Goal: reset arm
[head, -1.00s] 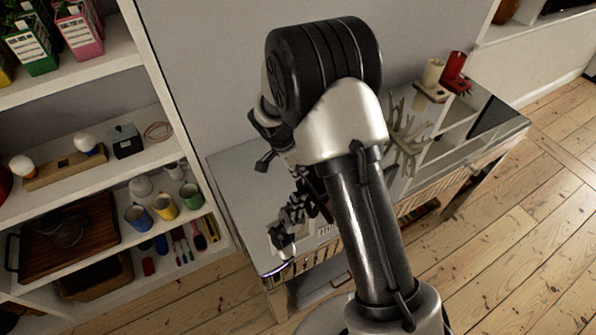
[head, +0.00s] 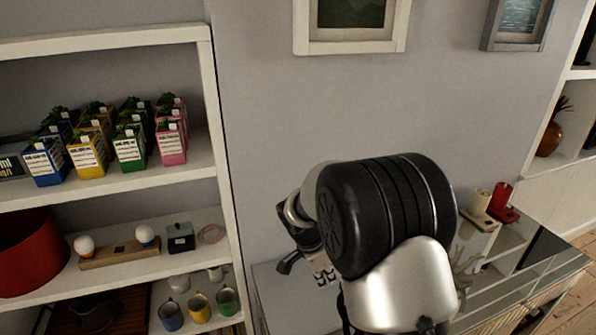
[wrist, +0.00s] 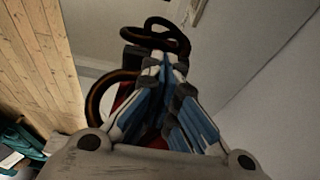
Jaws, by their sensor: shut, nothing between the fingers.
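My gripper shows in the wrist view (wrist: 167,64), its blue-padded fingers drawn together with nothing between them. In the head view my gripper (head: 322,274) is mostly hidden behind my own black and silver arm joint. Only a few finger parts show to the left of that joint, above the low cabinet (head: 275,290) and in front of the grey wall. No object is held.
A white shelf unit (head: 228,150) with cartons (head: 128,147), mugs (head: 199,306) and a red drum-shaped item (head: 30,252) stands left. Framed pictures (head: 400,35) hang above.

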